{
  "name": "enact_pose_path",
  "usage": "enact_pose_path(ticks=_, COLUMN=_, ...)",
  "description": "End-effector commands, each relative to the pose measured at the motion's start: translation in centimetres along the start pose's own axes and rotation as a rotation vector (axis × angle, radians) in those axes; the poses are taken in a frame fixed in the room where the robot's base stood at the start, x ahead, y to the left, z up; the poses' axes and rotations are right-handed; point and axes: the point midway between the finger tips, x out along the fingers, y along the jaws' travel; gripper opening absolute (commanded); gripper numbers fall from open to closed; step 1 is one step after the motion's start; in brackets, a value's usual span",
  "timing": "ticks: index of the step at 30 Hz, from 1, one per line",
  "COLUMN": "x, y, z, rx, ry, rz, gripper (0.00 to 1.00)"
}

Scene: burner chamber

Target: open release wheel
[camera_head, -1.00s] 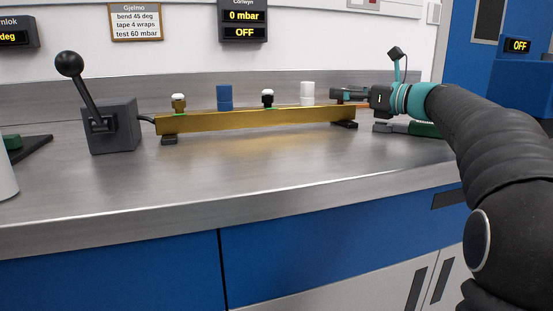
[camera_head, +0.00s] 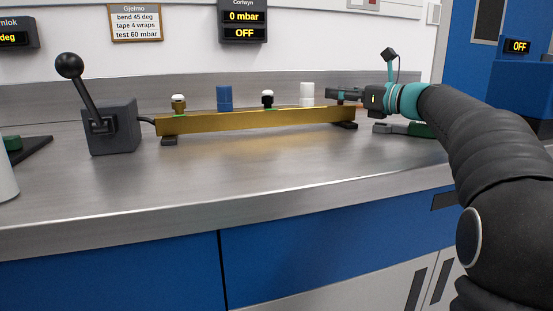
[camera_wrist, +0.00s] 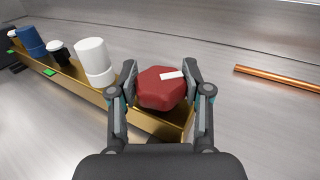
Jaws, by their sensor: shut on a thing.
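The release wheel (camera_wrist: 161,88) is a dark red, many-sided knob with a white mark on top. In the wrist view it sits at the near end of a brass-coloured bar (camera_wrist: 75,88). My gripper (camera_head: 338,94) is at the right end of that bar in the head view. Its two fingers are shut on the wheel from either side. In the head view the fingers mostly hide the wheel. The white mark points toward the right finger in the wrist view.
A white cylinder (camera_head: 307,93), a black-and-white knob (camera_head: 267,98), a blue cylinder (camera_head: 224,97) and a brass knob (camera_head: 179,104) line the bar. A grey lever box (camera_head: 112,128) stands left. A copper rod (camera_wrist: 277,78) lies right of the wheel. The counter front is clear.

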Motion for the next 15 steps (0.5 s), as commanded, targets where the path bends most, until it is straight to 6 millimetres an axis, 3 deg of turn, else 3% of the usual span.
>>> enact_pose_path(ticks=15, x=0.1, y=0.01, z=0.24, rx=0.0, ry=0.002, rz=0.127, gripper=0.0)
